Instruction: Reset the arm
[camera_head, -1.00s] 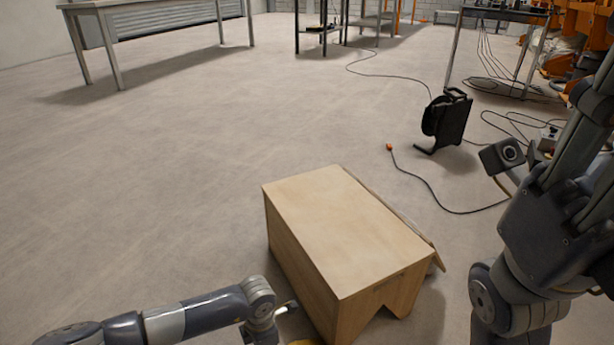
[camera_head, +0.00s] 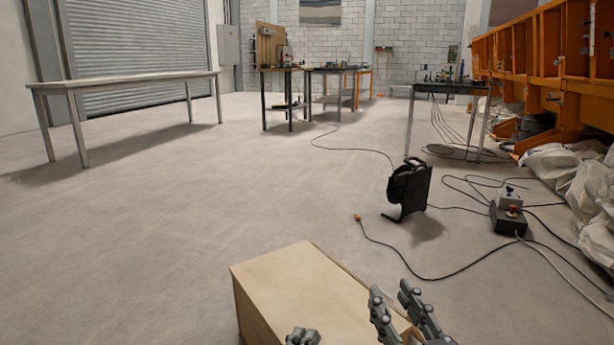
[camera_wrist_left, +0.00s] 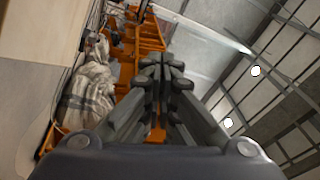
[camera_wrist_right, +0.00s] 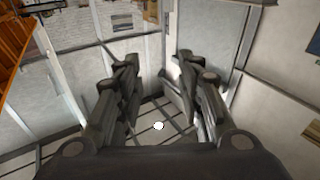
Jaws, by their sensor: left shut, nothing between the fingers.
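My left gripper (camera_head: 303,336) shows at the bottom edge of the head view, in front of the wooden box. In the left wrist view its fingers (camera_wrist_left: 163,68) are together with nothing between them. My right gripper (camera_head: 404,308) is at the bottom, just right of it, with its fingers pointing up in front of the box's right part. In the right wrist view its fingers (camera_wrist_right: 154,72) stand apart with an empty gap. Most of both arms is hidden below the head view. I cannot tell whether either gripper touches the box.
A plywood box (camera_head: 300,290) stands on the floor close in front. A black cable reel (camera_head: 408,190) and a control box (camera_head: 508,216) with cables lie beyond it to the right. Orange structures (camera_head: 545,70) line the right side. A long table (camera_head: 120,83) stands far left. The left floor is clear.

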